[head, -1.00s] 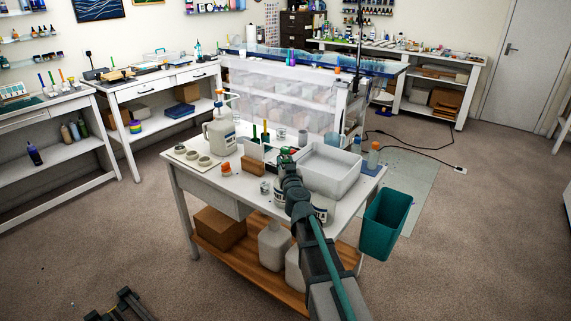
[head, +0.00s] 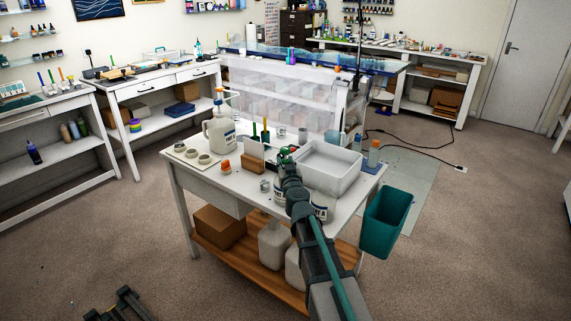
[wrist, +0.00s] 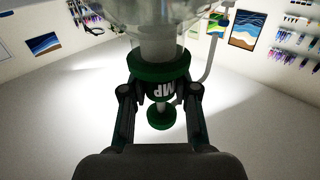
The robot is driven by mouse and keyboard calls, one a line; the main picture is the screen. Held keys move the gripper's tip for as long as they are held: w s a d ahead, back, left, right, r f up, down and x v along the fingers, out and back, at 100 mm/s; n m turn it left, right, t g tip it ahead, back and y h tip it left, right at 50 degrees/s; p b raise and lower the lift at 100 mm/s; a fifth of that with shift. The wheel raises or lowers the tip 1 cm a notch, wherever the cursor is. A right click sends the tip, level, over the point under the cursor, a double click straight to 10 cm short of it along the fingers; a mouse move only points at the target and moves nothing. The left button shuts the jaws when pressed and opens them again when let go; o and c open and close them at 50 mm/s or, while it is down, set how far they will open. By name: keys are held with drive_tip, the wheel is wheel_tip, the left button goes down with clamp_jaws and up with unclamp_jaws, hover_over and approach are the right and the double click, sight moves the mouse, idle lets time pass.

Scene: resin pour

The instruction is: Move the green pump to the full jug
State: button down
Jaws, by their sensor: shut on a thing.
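In the wrist view, the green pump (wrist: 174,66) is between the two fingers of my gripper (wrist: 161,92), which is shut on it. Its lettered collar and round green end piece show. A clear or translucent body with a pale tube inside fills the top of that view beyond the collar; I cannot tell whether the pump is seated in it. In the head view, my gripper (head: 286,157) is over the middle of the white table, with green showing at its tip.
Another white jug (head: 218,136) with a pump stands at the table's back left. A white tray (head: 327,183) lies close to the right of my arm. Cups on a board, an orange-topped item (head: 226,166) and small bottles (head: 374,155) share the table. A teal bin (head: 387,222) stands right.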

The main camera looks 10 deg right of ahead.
drive_tip(key=c, duration=0.8)
unclamp_jaws()
drive_tip(key=s, duration=1.2)
wheel_tip(320, 180, up, 5)
drive_tip(key=p, duration=0.5)
drive_tip(key=shift+a, duration=0.15)
